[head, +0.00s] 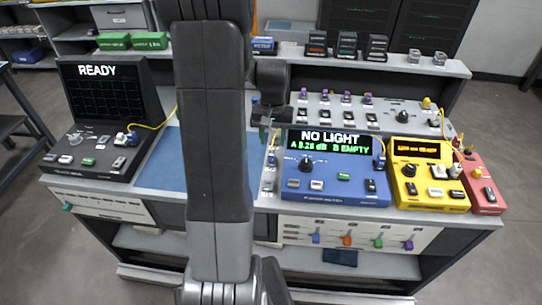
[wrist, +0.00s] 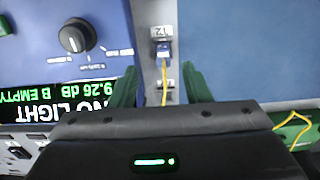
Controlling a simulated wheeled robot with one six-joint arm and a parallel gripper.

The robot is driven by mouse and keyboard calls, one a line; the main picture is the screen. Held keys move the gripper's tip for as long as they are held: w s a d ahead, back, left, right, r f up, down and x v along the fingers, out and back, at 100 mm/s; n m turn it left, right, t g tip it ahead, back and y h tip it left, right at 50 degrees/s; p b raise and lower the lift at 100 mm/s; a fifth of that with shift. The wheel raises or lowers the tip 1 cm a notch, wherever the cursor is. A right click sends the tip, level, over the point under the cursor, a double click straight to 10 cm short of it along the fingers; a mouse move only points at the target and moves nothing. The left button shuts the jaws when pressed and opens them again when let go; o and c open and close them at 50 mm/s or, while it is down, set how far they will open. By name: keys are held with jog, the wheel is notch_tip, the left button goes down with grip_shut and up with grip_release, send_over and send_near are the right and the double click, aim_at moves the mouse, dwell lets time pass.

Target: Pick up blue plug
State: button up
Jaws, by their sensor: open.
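A blue plug (wrist: 164,50) with a yellow cable sits in a port on a narrow grey strip. It also shows in the head view (head: 271,159), left of the blue power meter (head: 335,196). My gripper (wrist: 160,88) has its green fingers apart, one on each side of the strip, with the plug beyond the fingertips and nothing held. In the head view my gripper (head: 268,132) hangs above the strip, beside the meter's screen, partly hidden by my arm. The meter reads "NO LIGHT" and "B EMPTY". Another blue plug (head: 379,162) is at the meter's right side.
A black splicer (head: 108,100) reading "READY" stands left. A blue mat (head: 162,162) lies beside it. A yellow device (head: 427,175) and a red device (head: 482,185) stand right. A back panel (head: 345,112) with switches and purple plugs rises behind. Yellow cables run nearby.

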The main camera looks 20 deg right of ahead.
aim_at(272, 154)
jog(key=shift+w+f+p, duration=0.2)
jog(key=shift+f+p, duration=0.05)
jog(key=shift+f, duration=1.85)
jog(key=shift+w+f+p, duration=0.2)
jog(key=shift+f+p, duration=0.05)
jog(key=shift+f, duration=1.85)
grip_shut()
